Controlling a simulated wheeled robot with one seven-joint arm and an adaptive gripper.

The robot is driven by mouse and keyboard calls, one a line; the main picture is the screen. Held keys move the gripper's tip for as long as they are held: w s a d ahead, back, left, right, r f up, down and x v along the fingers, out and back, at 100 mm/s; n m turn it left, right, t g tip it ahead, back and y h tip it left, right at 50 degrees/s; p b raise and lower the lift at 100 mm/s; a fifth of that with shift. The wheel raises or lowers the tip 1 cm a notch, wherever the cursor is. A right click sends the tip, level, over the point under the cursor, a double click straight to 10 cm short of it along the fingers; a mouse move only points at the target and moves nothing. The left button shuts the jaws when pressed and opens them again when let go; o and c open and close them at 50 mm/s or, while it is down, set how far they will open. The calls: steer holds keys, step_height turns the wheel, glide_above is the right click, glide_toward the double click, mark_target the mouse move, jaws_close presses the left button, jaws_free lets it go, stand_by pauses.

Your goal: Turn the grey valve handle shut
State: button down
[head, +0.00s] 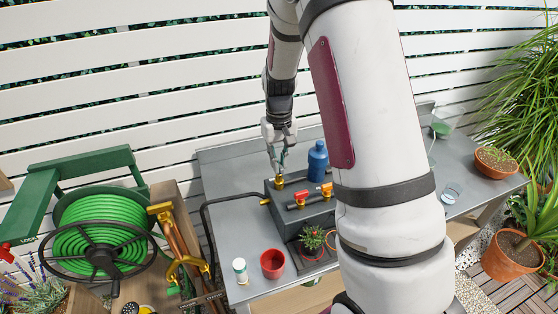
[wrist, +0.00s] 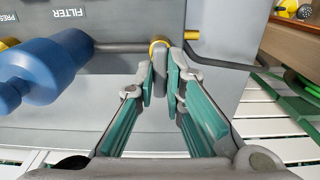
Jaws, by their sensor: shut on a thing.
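The grey valve handle (wrist: 160,70) stands between the teal finger pads in the wrist view, just in front of a brass fitting (wrist: 177,43). My gripper (wrist: 160,88) is closed on it. In the head view my gripper (head: 276,168) points down at the brass valve body (head: 279,183) on the back left of a dark grey box (head: 316,217). The fingers mostly hide the handle there. The handle's exact angle is hard to tell.
A black hose (head: 207,208) runs left. A red cup (head: 272,264), white bottle (head: 240,270) and small plant (head: 312,238) are in front.

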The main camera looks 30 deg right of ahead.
steer(key=shift+m, duration=0.4)
steer(key=m, duration=0.3)
steer(key=shift+m+b, duration=0.3)
steer(key=shift+m, duration=0.1)
steer(key=m, duration=0.4)
steer(key=shift+m, duration=0.3)
steer(key=m, duration=0.8)
steer(key=shift+m, duration=0.6)
steer(key=c, duration=1.7)
jaws_free()
steer(key=shift+o, duration=0.2)
